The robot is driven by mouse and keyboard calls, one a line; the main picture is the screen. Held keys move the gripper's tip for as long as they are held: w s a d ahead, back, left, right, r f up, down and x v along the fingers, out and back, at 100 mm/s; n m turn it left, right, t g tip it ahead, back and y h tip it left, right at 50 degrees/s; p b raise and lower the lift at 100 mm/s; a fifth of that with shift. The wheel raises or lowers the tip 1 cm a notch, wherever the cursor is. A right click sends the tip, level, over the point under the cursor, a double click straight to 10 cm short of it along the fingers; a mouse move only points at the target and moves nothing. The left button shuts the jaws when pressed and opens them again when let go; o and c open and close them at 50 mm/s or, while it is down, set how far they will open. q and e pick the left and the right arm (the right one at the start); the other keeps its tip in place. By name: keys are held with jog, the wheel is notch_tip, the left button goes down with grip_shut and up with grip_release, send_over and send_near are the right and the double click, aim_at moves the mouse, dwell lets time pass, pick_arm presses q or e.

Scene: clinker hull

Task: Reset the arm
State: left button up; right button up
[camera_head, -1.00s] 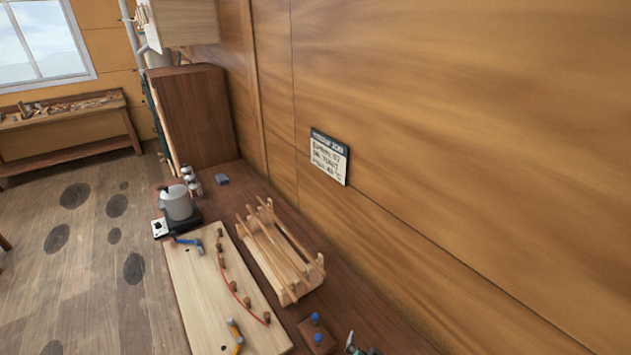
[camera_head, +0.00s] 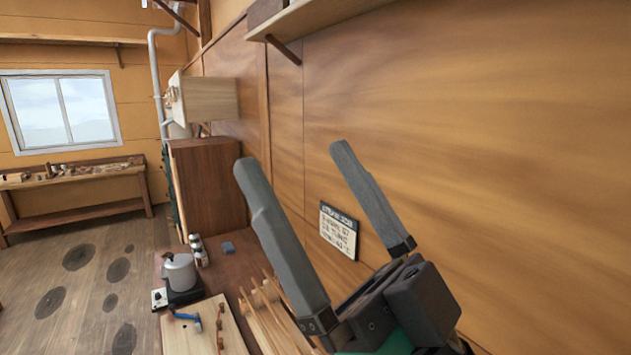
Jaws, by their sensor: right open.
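My right gripper (camera_head: 290,172) rises from the bottom right of the head view, its two long grey fingers spread wide apart and pointing up. Nothing is between the fingers. It stands in front of the wooden wall and hides part of the workbench (camera_head: 232,268) and of the wooden rack (camera_head: 262,318). My left gripper is not in view.
A grey pot (camera_head: 178,272) sits on a dark burner at the bench's left edge, with small jars (camera_head: 198,250) behind it. A blue-handled tool (camera_head: 186,318) lies on a pale board (camera_head: 205,341). A brown cabinet (camera_head: 207,190) stands at the bench's far end. A sign (camera_head: 338,230) hangs on the wall.

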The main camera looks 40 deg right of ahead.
jog(key=shift+d, duration=0.1)
notch_tip(320, 180, up, 9)
jog(key=p, duration=0.9)
jog(key=shift+w, duration=0.1)
dwell(0.3)
